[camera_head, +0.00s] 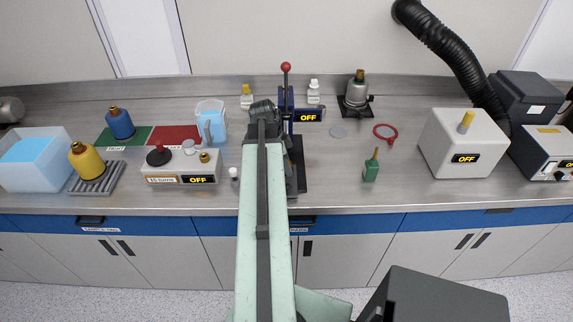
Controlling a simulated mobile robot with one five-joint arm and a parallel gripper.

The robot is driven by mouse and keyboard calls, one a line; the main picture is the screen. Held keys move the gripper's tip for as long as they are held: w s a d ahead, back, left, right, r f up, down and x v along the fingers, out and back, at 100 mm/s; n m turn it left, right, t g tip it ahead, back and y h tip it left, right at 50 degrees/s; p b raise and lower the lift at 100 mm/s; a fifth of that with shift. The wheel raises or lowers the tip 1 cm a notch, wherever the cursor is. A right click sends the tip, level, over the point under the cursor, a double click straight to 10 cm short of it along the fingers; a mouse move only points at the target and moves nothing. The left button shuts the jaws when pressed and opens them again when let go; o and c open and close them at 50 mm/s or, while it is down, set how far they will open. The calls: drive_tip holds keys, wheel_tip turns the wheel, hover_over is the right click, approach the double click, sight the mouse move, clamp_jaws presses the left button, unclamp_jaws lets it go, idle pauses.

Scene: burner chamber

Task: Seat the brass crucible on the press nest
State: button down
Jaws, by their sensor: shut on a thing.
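My arm reaches up the middle of the view from the bottom edge, and its dark end with my gripper (263,110) is over the bench beside the press (298,170). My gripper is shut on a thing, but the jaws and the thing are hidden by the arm. The press has a blue body, a red-knobbed lever (286,68), a dark base plate and a display reading OFF (308,116). My arm covers its left part, and I cannot make out its nest. I cannot make out the brass crucible for certain.
Left are a control box (180,178) reading OFF, a yellow bottle (86,163) on a rack, a blue bottle (120,124) and a beaker (210,118). Right are a green bottle (370,171), a red ring (385,132) and a white burner box (463,145).

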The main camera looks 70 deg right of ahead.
drive_tip(key=c, duration=0.8)
unclamp_jaws()
drive_tip(key=shift+c, duration=0.2)
drive_tip(key=p+v, duration=0.7)
drive_tip(key=v, duration=0.1)
drive_tip(key=shift+p, duration=0.35)
drive_tip(key=shift+f, duration=0.2)
